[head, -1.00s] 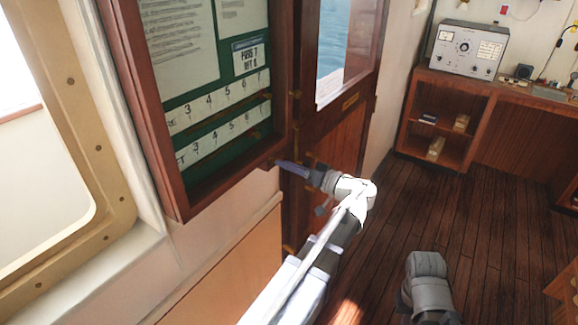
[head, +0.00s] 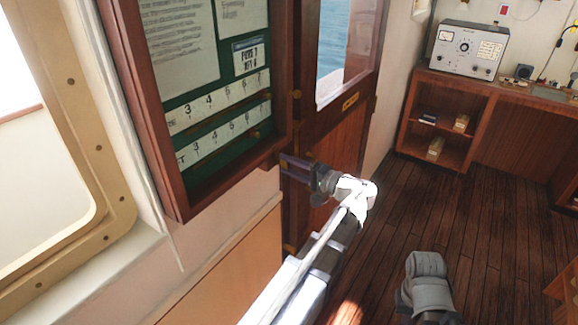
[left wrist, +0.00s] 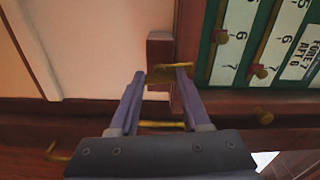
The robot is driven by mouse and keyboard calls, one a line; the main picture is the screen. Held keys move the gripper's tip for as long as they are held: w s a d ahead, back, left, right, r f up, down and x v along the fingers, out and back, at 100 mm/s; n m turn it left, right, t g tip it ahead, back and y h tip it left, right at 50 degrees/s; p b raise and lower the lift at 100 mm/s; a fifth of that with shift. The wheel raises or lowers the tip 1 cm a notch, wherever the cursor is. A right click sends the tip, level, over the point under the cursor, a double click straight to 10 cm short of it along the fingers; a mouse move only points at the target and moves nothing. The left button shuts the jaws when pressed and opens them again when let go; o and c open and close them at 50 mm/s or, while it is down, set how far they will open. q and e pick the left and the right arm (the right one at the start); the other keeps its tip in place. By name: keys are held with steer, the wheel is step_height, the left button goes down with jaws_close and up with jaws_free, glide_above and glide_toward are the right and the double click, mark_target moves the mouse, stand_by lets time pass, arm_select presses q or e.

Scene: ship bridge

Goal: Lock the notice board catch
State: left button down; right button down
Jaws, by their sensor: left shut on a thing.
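The notice board (head: 224,130) is a wood-framed case with a green back, papers and number strips, on the wall at the left of the head view. Its green back also shows at the right of the left wrist view (left wrist: 236,77). A brass catch (left wrist: 160,76) sits on a small wooden block (left wrist: 160,48) beside the frame's edge. My left gripper (left wrist: 160,72) is shut on the catch, one finger on each side. In the head view my left gripper (head: 286,166) is at the board's lower right corner and hides the catch.
A wooden door (head: 337,135) with a window stands just right of the board. A brass-coloured window frame (head: 98,150) is at the left. A wooden desk (head: 480,85) with a grey instrument (head: 468,48) stands at the back right. The plank floor (head: 420,205) between is clear.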

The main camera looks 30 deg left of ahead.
arm_select(q)
steer(key=shift+m, duration=0.6)
steer(key=shift+c, duration=1.8)
jaws_free()
steer(key=shift+d, duration=0.15)
steer(key=d, duration=0.7)
steer(key=shift+s+d, duration=0.3)
